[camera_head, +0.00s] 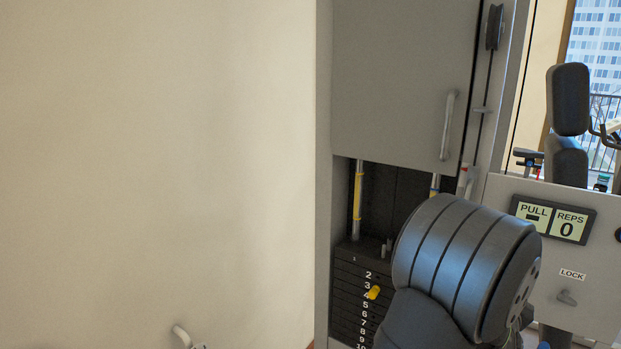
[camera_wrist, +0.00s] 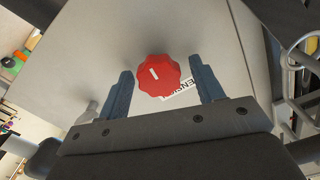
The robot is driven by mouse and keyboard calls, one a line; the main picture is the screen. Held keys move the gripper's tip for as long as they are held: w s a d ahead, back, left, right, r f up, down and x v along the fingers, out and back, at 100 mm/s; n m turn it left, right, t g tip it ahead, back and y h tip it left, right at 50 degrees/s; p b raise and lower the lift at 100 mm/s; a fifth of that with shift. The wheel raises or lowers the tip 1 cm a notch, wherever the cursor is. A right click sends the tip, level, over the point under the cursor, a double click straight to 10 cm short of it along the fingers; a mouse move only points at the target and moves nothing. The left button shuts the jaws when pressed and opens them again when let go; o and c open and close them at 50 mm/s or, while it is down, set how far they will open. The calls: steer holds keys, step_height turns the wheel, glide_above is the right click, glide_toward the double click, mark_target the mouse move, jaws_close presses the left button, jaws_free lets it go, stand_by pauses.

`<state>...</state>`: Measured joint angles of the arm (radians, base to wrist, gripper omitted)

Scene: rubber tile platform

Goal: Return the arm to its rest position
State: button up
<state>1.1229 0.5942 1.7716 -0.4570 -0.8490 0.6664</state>
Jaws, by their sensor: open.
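My gripper (camera_wrist: 161,92) shows in the wrist view with its two dark fingers apart and nothing held between them. A red lobed knob (camera_wrist: 158,76) with a white mark sits on a pale grey panel (camera_wrist: 110,45), seen between and just beyond the fingertips. I cannot tell the exact gap from fingers to knob. In the head view a large dark part of my arm fills the lower right, and my gripper is not visible there.
A grey weight machine has a cabinet door with a handle (camera_head: 447,125), a numbered weight stack (camera_head: 350,290) with a yellow pin (camera_head: 373,292), and a display panel (camera_head: 553,218). A lock lever (camera_head: 567,298) is at the right. A bare wall (camera_head: 150,150) fills the left.

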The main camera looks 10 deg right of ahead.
steer(key=shift+w+d, duration=0.15)
steer(key=v, duration=1.7)
steer(key=x, duration=1.7)
steer(key=shift+w+d, duration=0.1)
steer(key=shift+w, duration=0.1)
steer(key=shift+s+n, duration=0.2)
steer(key=shift+n, duration=0.6)
steer(key=n, duration=0.7)
steer(key=shift+w+a, duration=0.1)
steer(key=shift+a, duration=0.1)
steer(key=n, duration=0.4)
steer(key=shift+n, duration=0.4)
steer(key=shift+a+f+n, duration=0.1)
steer(key=shift+n, duration=2)
